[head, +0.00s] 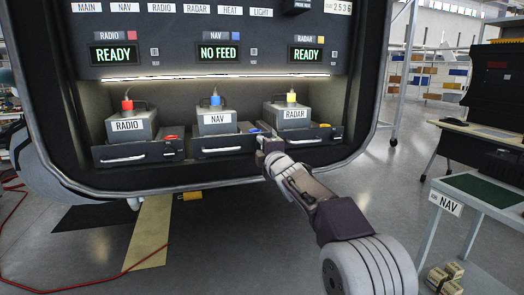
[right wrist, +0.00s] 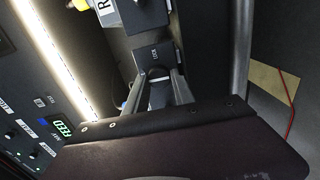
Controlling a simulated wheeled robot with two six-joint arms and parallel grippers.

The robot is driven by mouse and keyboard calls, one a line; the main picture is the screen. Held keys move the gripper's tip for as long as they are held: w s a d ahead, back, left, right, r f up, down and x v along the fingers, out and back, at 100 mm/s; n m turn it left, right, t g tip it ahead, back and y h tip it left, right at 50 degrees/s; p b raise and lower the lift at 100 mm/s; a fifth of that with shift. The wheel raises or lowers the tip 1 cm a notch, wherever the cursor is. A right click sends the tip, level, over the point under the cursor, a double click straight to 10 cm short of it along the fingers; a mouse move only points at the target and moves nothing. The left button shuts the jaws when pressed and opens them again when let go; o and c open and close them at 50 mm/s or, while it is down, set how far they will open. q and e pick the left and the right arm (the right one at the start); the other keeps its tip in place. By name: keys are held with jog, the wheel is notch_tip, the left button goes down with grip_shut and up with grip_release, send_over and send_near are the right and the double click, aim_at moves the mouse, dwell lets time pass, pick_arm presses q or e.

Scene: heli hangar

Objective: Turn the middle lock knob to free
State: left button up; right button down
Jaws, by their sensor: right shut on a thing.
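Three grey units sit in dark trays in the open bay: RADIO (head: 127,125), NAV (head: 217,122) and RADAR (head: 293,115). The middle tray (head: 222,153) holds NAV, and a small blue part (head: 256,131) shows at its right end. My right gripper (head: 265,141) reaches that right end and covers the knob in the head view. In the right wrist view my gripper (right wrist: 158,92) is shut on a dark round knob (right wrist: 157,72), below a small plate (right wrist: 152,53) with tiny lettering. The knob's setting is hard to read. My left gripper is out of view.
The panel above shows READY over radio, NO FEED (head: 219,53) over nav and READY over radar. The RADAR tray (head: 302,142) is close to the right of my gripper. A table marked NAV (head: 445,203) stands at the right. A red cable (head: 22,262) lies on the floor at left.

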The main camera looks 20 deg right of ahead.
dwell(0.3)
jog(key=c, duration=1.1)
grip_release()
jog(key=s+b, duration=0.1)
jog(key=s, duration=0.8)
jog(key=shift+d, duration=0.2)
